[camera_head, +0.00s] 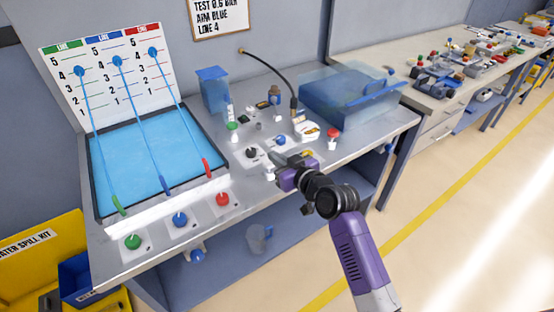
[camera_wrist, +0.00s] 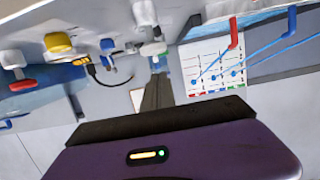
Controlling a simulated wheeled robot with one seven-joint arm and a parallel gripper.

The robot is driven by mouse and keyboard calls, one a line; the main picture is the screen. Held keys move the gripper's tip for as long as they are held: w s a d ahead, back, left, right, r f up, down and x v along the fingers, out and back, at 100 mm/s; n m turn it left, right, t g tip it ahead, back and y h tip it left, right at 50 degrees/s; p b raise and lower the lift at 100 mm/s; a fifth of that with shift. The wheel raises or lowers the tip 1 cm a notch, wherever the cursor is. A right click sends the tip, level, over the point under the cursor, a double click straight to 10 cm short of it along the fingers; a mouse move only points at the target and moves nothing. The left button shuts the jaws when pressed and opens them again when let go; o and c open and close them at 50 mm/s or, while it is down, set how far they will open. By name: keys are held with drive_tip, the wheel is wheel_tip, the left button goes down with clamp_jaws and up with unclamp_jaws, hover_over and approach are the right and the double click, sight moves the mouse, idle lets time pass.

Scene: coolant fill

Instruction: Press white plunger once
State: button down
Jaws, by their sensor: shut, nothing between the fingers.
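The white plunger (camera_head: 270,174) stands near the front edge of the grey bench, just beside my gripper's tip. It also shows at the top of the wrist view, as a white knob (camera_wrist: 144,13). My gripper (camera_head: 274,158) is shut and empty above the bench. Its dark fingers (camera_wrist: 158,92) point toward the panel area in the wrist view. In the head view the fingertips look close to the plunger's top, but I cannot tell whether they touch it.
A black knob (camera_head: 251,152), blue knob (camera_head: 280,140), green knob (camera_head: 232,126) and red knob (camera_head: 333,133) stand nearby. A blue translucent tank (camera_head: 345,100) is behind. The line gauge board (camera_head: 105,70) with a blue tray (camera_head: 125,160) is left.

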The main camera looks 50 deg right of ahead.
drive_tip(key=b+v, duration=0.1)
drive_tip(key=v, duration=0.7)
drive_tip(key=shift+s+f, duration=0.2)
drive_tip(key=shift+s, duration=0.05)
idle(0.4)
wheel_tip(320, 180, up, 4)
drive_tip(key=s+a+m+t+h, duration=0.1)
drive_tip(key=s+t+h, duration=0.1)
drive_tip(key=s, duration=0.1)
drive_tip(key=s+a+f+n+y, duration=0.2)
drive_tip(key=s+a+y, duration=0.1)
drive_tip(key=s+a, duration=0.8)
drive_tip(key=s+a+f+n+g+y, duration=0.1)
drive_tip(key=s+a+f+n+y, duration=0.1)
drive_tip(key=s+a, duration=0.9)
drive_tip(key=shift+s+a+f+n+g+y, duration=0.35)
drive_tip(key=shift+a+f+y, duration=0.15)
drive_tip(key=shift+a+y, duration=0.4)
